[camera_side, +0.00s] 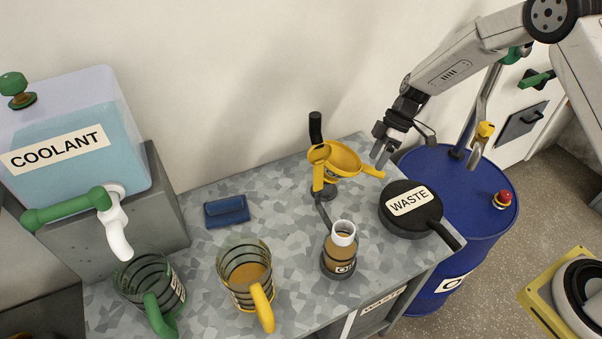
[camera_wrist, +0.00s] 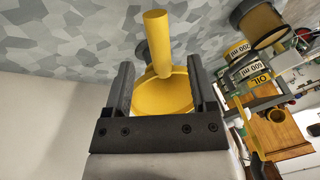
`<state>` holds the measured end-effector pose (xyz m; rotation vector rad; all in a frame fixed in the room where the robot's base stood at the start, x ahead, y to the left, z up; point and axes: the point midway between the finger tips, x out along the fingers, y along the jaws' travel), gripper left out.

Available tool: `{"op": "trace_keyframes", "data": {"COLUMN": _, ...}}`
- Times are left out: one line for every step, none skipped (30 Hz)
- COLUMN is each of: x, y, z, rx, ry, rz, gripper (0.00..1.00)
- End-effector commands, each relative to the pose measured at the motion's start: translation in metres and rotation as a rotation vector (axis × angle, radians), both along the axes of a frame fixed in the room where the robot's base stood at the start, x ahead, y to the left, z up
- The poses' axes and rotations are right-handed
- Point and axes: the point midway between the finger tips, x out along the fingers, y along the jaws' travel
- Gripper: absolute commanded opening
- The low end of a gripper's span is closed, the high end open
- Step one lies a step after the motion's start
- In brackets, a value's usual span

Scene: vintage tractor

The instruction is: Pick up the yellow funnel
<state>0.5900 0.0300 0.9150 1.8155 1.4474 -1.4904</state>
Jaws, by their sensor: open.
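The yellow funnel (camera_side: 343,158) rests in a stand with a black-topped post at the back of the worktop. Its handle sticks out to the right, towards my gripper (camera_side: 381,151), which hangs open and empty just right of the funnel, near the handle. In the wrist view the funnel's bowl (camera_wrist: 163,97) and thick round handle show between the two spread dark fingers of my gripper (camera_wrist: 160,66). The handle points up in that picture. I see no contact between fingers and funnel; the exact gap in depth is unclear.
A black lidded WASTE pan (camera_side: 397,213) stands right of the funnel, below my gripper. An oil bottle (camera_side: 341,252) stands in front. A yellow-handled jug (camera_side: 240,265), green-handled jug (camera_side: 135,280) and blue wallet-like item (camera_side: 227,211) lie left. A blue drum (camera_side: 480,215) stands right.

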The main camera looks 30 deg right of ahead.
Motion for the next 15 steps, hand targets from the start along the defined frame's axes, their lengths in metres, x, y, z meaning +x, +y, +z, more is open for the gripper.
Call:
{"op": "trace_keyframes", "data": {"x": -0.001, "y": 0.002, "z": -0.004, "rx": 0.0, "ry": 0.002, "rz": 0.001, "gripper": 0.73}}
{"op": "trace_keyframes", "data": {"x": -0.001, "y": 0.003, "z": -0.006, "rx": 0.0, "ry": 0.002, "rz": 0.001, "gripper": 0.73}}
{"op": "trace_keyframes", "data": {"x": -0.001, "y": 0.004, "z": -0.007, "rx": 0.0, "ry": 0.002, "rz": 0.001, "gripper": 0.73}}
{"op": "trace_keyframes", "data": {"x": -0.001, "y": 0.004, "z": -0.008, "rx": 0.0, "ry": 0.001, "rz": 0.001, "gripper": 0.73}}
{"op": "trace_keyframes", "data": {"x": -0.001, "y": 0.005, "z": -0.009, "rx": 0.0, "ry": 0.001, "rz": 0.002, "gripper": 0.73}}
{"op": "trace_keyframes", "data": {"x": -0.001, "y": 0.005, "z": -0.009, "rx": -0.001, "ry": 0.0, "rz": 0.001, "gripper": 0.73}}
{"op": "trace_keyframes", "data": {"x": -0.001, "y": 0.005, "z": -0.009, "rx": -0.001, "ry": 0.0, "rz": 0.0, "gripper": 0.73}}
{"op": "trace_keyframes", "data": {"x": -0.001, "y": 0.005, "z": -0.009, "rx": 0.0, "ry": 0.0, "rz": 0.0, "gripper": 0.73}}
{"op": "trace_keyframes", "data": {"x": -0.001, "y": 0.005, "z": -0.009, "rx": -0.001, "ry": 0.0, "rz": 0.0, "gripper": 0.73}}
{"op": "trace_keyframes", "data": {"x": -0.001, "y": 0.005, "z": -0.01, "rx": -0.001, "ry": 0.0, "rz": 0.0, "gripper": 0.73}}
{"op": "trace_keyframes", "data": {"x": -0.001, "y": 0.006, "z": -0.011, "rx": -0.001, "ry": 0.0, "rz": 0.0, "gripper": 0.73}}
{"op": "trace_keyframes", "data": {"x": -0.002, "y": 0.007, "z": -0.012, "rx": -0.001, "ry": 0.0, "rz": 0.0, "gripper": 0.73}}
{"op": "trace_keyframes", "data": {"x": -0.002, "y": 0.008, "z": -0.014, "rx": -0.001, "ry": 0.0, "rz": 0.001, "gripper": 0.73}}
{"op": "trace_keyframes", "data": {"x": -0.002, "y": 0.009, "z": -0.016, "rx": 0.0, "ry": 0.001, "rz": 0.002, "gripper": 0.73}}
{"op": "trace_keyframes", "data": {"x": -0.002, "y": 0.01, "z": -0.019, "rx": 0.0, "ry": 0.001, "rz": 0.001, "gripper": 0.73}}
